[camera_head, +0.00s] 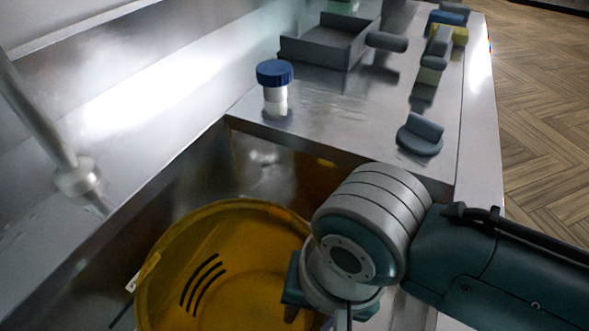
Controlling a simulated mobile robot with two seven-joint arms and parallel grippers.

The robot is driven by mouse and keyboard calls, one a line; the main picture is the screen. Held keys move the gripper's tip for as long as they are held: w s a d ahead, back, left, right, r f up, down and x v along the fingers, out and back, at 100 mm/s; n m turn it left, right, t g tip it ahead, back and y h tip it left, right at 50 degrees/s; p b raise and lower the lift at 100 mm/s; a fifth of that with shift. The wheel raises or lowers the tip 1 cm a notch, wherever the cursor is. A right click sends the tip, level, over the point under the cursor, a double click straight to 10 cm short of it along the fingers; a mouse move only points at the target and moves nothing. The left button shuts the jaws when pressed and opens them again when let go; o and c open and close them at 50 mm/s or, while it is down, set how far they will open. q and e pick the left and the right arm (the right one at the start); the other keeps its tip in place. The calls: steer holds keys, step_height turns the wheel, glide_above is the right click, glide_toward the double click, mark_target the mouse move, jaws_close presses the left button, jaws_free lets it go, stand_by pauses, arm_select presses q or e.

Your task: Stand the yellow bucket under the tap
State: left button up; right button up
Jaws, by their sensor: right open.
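The yellow bucket (222,243) stands in a metal sink basin at the lower left, its open top toward me. Dark curved marks show on its inner wall, and its lower part is cut off by the frame. The tap (77,178) comes down from the upper left, its end left of the bucket's rim in the picture; I cannot tell its depth over the bucket. My right gripper (314,302) is open at the bucket's right rim, with one teal finger over the bucket's inside. My wrist hides part of that rim, and contact is unclear. My left gripper is not in view.
On the metal counter behind the basin stand a white jar with a blue lid (275,74), a grey tray with a handle (325,47), a grey scraper-like piece (420,136) and several blocky yellow, grey and blue items (436,52). Wooden floor (535,110) lies right.

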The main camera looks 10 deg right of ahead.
step_height(320, 180, up, 11)
steer(key=d+p, duration=0.2)
steer(key=p, duration=0.3)
steer(key=s+d+r+n+t, duration=0.1)
steer(key=s+d+n, duration=0.1)
steer(key=d, duration=0.1)
steer(key=s+d+r+n+t, duration=0.1)
steer(key=s+d+r+n, duration=0.1)
steer(key=s+d, duration=0.1)
steer(key=s+d+r+n+t+h, duration=0.1)
steer(key=s+d+r+n, duration=0.1)
steer(key=d, duration=0.3)
steer(key=shift+s+d+r, duration=0.15)
steer(key=shift+s+d, duration=0.1)
steer(key=shift+s, duration=0.4)
